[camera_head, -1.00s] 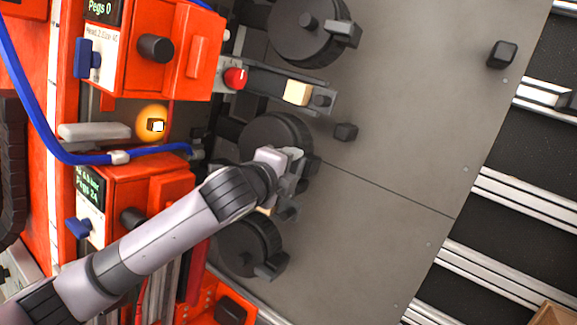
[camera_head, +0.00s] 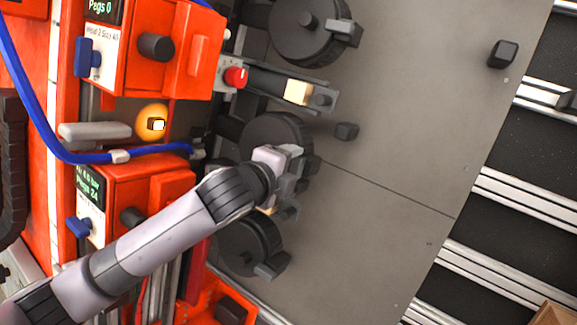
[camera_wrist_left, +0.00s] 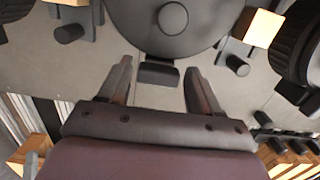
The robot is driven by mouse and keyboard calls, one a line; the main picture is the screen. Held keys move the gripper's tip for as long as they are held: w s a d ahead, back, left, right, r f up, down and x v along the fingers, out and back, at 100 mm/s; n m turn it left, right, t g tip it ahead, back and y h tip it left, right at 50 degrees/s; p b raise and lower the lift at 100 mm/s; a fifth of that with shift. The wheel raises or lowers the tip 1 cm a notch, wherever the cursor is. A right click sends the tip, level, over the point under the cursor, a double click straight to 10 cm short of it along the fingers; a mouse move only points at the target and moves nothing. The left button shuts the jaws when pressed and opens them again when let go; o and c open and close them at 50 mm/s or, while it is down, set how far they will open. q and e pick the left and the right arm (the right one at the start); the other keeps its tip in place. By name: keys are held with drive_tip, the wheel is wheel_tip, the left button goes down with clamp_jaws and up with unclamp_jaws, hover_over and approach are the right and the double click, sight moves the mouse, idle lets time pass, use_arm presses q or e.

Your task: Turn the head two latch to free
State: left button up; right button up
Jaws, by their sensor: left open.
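The upper red head (camera_head: 155,55) carries a label that seems to read "Head 2", with a blue lever (camera_head: 88,57) on its left side. A lower red head (camera_head: 150,185) has a similar blue lever (camera_head: 79,228). I cannot tell for sure which part is the latch. My left gripper (camera_head: 288,165) is at the middle dark wheel (camera_head: 270,130), partly hidden by my wrist. In the left wrist view the gripper (camera_wrist_left: 160,85) is open, its fingers either side of a small dark block (camera_wrist_left: 158,73) at the wheel's rim. My right gripper is out of view.
Other dark wheels stand above (camera_head: 305,30) and below (camera_head: 245,245). A red knob (camera_head: 236,77) and a pale block (camera_head: 298,92) sit on a bracket between. A blue hose (camera_head: 50,140) loops at left. The grey plate (camera_head: 400,120) is mostly clear at right.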

use_arm(q)
drive_tip(key=v, duration=0.6)
drive_tip(key=shift+s, duration=0.2)
drive_tip(key=shift+a, duration=0.1)
drive_tip(key=s+a+f+n, duration=0.3)
drive_tip(key=f+n, duration=0.3)
drive_tip(key=f, duration=0.1)
drive_tip(key=s+a+f+n, duration=0.2)
drive_tip(key=s+f+n, duration=0.1)
drive_tip(key=f+n, duration=0.35)
drive_tip(key=s+a+f+n+y, duration=0.3)
drive_tip(key=s+a+f+n, duration=0.6)
drive_tip(key=s+a+f, duration=0.2)
wheel_tip(320, 180, down, 2)
drive_tip(key=shift+s+a+f+g+y, duration=0.15)
drive_tip(key=shift+s+a+g+y, duration=0.15)
drive_tip(key=shift+s, duration=0.55)
